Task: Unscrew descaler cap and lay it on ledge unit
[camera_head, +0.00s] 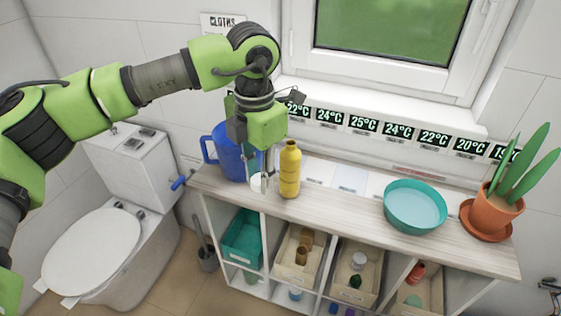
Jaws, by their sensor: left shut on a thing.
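The ledge unit (345,210) is a low shelf with a pale wooden top under the window. A yellow bottle (289,172) stands upright on it, its narrow neck without a visible cap. My left gripper (262,187) points down just left of the bottle, its fingertips close to the wooden top. It is shut on a small white cap (256,180), which is partly hidden by the fingers. I cannot tell whether the cap touches the top. No label that names the descaler is readable. My right gripper is out of view.
A blue jug (223,152) stands close behind and left of my gripper. A teal bowl (414,208) and a potted plant (492,213) stand to the right. The top between bottle and bowl is mostly free. Bins fill the cubbies; a toilet (95,245) is at left.

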